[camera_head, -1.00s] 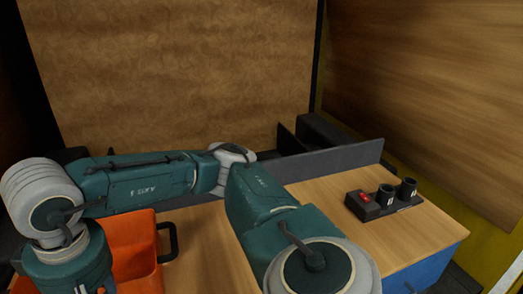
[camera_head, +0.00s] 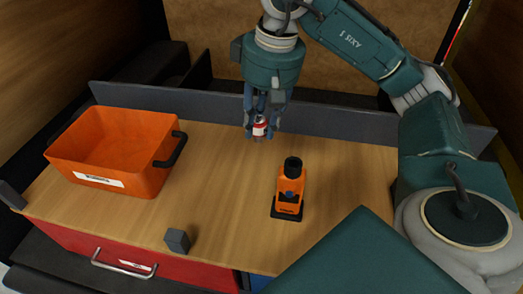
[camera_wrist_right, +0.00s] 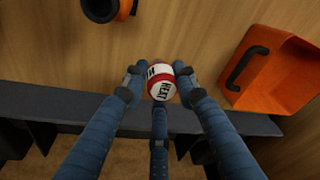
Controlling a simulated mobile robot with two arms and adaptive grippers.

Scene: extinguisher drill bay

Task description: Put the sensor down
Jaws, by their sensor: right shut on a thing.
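The sensor is a small red and white cylinder (camera_head: 260,128) near the back of the wooden worktop (camera_head: 220,170). In the right wrist view the sensor (camera_wrist_right: 161,80) shows a white band reading "HEAT". My right gripper (camera_head: 260,132) points down with its blue fingers shut around the sensor; in the right wrist view the fingertips (camera_wrist_right: 160,80) touch it from both sides. I cannot tell whether its base touches the worktop. My left gripper is not in view.
An orange bin (camera_head: 150,165) with a black handle stands at left. An orange device with a black top (camera_head: 289,190) stands front right of the sensor. A small grey block (camera_head: 177,240) is near the front edge. A dark ledge (camera_head: 350,124) runs behind. Worktop between bin and device is clear.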

